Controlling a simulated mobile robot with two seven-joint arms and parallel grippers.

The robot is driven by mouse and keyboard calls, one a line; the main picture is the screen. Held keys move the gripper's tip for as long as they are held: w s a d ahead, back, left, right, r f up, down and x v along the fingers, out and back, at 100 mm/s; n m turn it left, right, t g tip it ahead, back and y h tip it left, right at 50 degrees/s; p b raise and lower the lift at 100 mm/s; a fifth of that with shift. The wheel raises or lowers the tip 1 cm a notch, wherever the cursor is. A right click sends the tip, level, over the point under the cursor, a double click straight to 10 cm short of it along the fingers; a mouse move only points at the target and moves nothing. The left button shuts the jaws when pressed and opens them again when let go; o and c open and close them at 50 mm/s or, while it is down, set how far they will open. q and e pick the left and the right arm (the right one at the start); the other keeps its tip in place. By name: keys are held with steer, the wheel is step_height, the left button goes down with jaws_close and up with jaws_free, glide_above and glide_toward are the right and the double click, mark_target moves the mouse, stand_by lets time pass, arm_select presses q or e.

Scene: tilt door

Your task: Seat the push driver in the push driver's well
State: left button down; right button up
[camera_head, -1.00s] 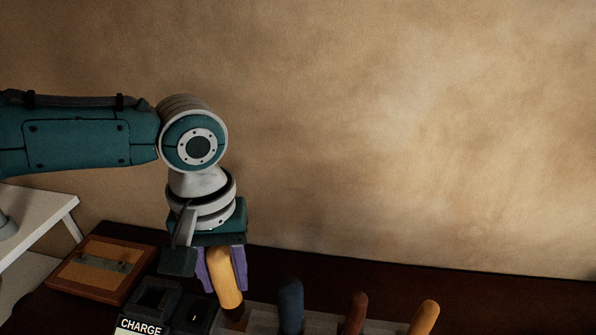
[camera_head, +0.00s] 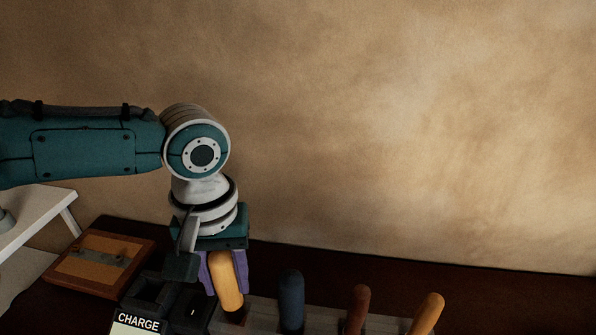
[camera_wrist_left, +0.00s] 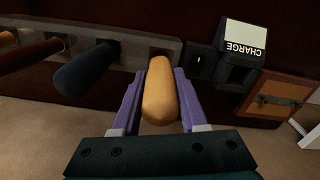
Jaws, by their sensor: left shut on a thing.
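My left gripper (camera_head: 226,276), with purple fingers, is shut on the yellow-orange handle of a tool, which I take to be the push driver (camera_head: 230,287). In the head view the handle is slightly tilted and stands over the left end of the grey rack (camera_head: 262,314). In the left wrist view the push driver (camera_wrist_left: 160,97) lies between the two fingers (camera_wrist_left: 160,85), with its far end at the rack (camera_wrist_left: 138,50). The tool's lower end and the well under it are hidden, so I cannot tell how deep it sits. My right gripper is not in view.
A blue handle (camera_head: 291,300), a red-brown handle (camera_head: 358,308) and another yellow-orange handle (camera_head: 427,313) stand in the rack to the right. A dark charger marked CHARGE (camera_head: 139,322) is close on the left. A wooden framed board (camera_head: 98,263) lies behind it. The wall (camera_head: 400,130) is behind.

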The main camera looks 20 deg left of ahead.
mark_target(219, 257)
arm_select(q)
steer(key=shift+f+b, duration=0.7)
steer(key=shift+f, duration=0.35)
steer(key=shift+c, duration=1.8)
jaws_free()
step_height(219, 257, up, 10)
steer(key=shift+p, duration=1.15)
steer(key=s+d+f+m+t+h, duration=0.1)
steer(key=s+d+m+t+h, duration=0.15)
steer(key=s+d+m, duration=0.65)
steer(key=s+a+r+n+t+y+p, duration=0.1)
steer(key=s+a+r+n+y, duration=0.15)
steer(key=s+a, duration=0.4)
step_height(219, 257, up, 39)
steer(key=m+p, duration=0.1)
steer(key=p, duration=3.7)
steer(key=shift+s+d, duration=0.15)
steer(key=shift+d, duration=0.15)
